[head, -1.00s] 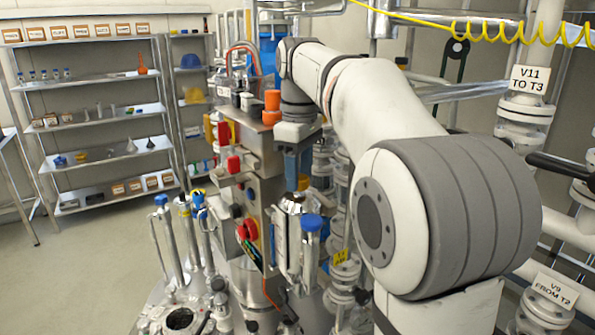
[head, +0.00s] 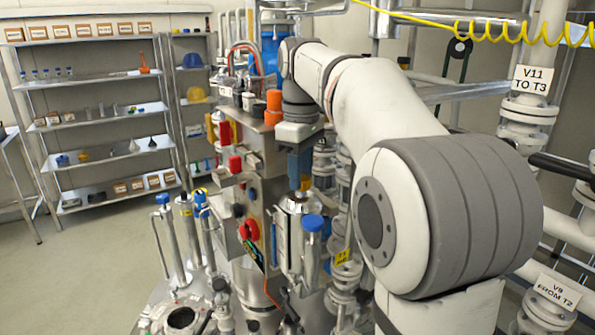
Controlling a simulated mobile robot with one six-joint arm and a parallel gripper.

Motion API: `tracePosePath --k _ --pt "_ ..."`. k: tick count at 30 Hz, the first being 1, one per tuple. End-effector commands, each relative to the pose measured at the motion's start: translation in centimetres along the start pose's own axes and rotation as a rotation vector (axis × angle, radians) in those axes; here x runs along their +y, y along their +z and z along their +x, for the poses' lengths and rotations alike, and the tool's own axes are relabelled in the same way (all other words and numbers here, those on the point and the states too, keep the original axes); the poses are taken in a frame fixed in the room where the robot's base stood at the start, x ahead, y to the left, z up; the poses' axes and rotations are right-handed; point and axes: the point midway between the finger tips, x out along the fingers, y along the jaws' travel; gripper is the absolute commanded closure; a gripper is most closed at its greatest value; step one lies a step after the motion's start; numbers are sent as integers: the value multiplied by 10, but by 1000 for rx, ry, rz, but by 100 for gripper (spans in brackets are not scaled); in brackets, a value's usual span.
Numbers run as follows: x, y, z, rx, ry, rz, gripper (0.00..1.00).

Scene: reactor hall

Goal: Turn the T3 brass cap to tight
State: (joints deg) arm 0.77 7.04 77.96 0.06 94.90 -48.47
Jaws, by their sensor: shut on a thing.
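My gripper (head: 301,180) points straight down in the middle of the head view, at the end of my arm. Its blue jaws are shut on a small brass-coloured cap (head: 305,185), of which only a sliver shows. The cap is at the top of a shiny steel cylinder (head: 296,204) beside the control box. The jaws hide most of the cap, so I cannot tell how far it is turned. No T3 label is readable at it.
A steel control box (head: 262,190) with a red knob (head: 249,229) stands close on the left. A blue-capped tube (head: 312,240) is just in front. The floor (head: 85,250) at left is clear.

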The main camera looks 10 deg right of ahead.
Motion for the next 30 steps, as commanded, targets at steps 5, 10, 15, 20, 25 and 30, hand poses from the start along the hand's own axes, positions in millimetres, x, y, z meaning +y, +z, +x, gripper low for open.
tracePosePath --k 5,10,15,20,25,30 --pt "-1 1 1 -6 -6 19 89" --pt "-1 1 0 -7 -7 68 89" --pt "-1 1 -1 -7 -6 163 89" --pt "-1 1 -1 -8 -6 279 89" --pt "-1 1 0 -8 -5 390 89" --pt "-1 1 0 -8 -4 471 89"
